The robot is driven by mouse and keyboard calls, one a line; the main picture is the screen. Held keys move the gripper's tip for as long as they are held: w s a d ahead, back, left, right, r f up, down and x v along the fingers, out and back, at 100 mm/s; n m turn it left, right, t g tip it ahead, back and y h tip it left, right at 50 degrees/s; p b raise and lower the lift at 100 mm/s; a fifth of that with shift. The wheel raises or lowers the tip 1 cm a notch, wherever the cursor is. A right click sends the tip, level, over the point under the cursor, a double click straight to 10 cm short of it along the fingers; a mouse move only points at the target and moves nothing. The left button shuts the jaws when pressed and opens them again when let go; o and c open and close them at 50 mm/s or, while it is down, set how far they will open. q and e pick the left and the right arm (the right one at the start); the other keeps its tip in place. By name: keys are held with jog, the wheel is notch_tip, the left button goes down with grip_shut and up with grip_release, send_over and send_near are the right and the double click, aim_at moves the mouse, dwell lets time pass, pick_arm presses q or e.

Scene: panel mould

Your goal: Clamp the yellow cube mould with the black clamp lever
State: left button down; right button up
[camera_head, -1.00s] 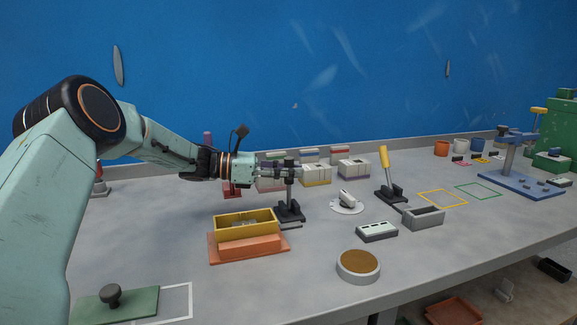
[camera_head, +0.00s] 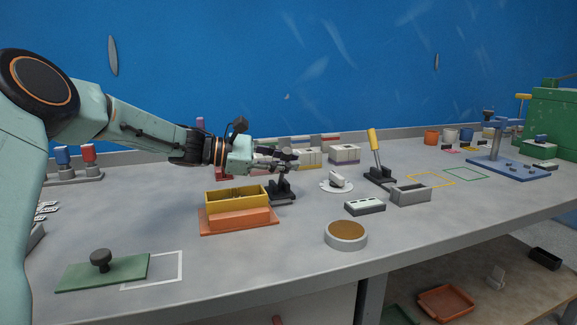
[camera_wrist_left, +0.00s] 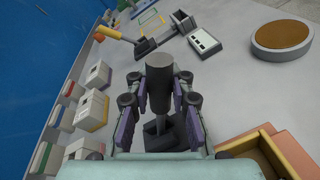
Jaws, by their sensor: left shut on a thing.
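The yellow cube mould (camera_head: 237,203) sits on an orange base (camera_head: 238,222), left of the table's middle. Its corner also shows at the lower right in the left wrist view (camera_wrist_left: 262,150). The black clamp lever (camera_head: 281,191) stands just behind and to the right of the mould. In the left wrist view its dark grip (camera_wrist_left: 159,85) is between the fingers of my left gripper (camera_wrist_left: 160,92). The left gripper is shut on it, and in the head view the gripper (camera_head: 287,160) hides its top. My right gripper is in neither view.
A yellow-handled clamp (camera_head: 376,160), a grey open box (camera_head: 410,194), a white switch block (camera_head: 364,206) and a round brown-topped disc (camera_head: 346,234) stand to the right. A green plate with a black knob (camera_head: 101,259) lies front left. Small moulds line the back.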

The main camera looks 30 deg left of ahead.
pick_arm(q)
jog(key=shift+s+f, duration=0.1)
jog(key=shift+f, duration=0.15)
jog(key=c, duration=1.6)
grip_release()
jog(key=shift+o, duration=1.4)
jog(key=shift+s+a+r, duration=0.1)
jog(key=shift+a, duration=0.05)
jog(key=shift+o, duration=0.8)
jog(key=v, duration=0.9)
jog(key=shift+s+a+r, duration=0.15)
jog(key=shift+s+r, duration=0.05)
jog(key=shift+r, duration=0.1)
jog(key=shift+v, duration=1.05)
jog(key=shift+f, duration=0.2)
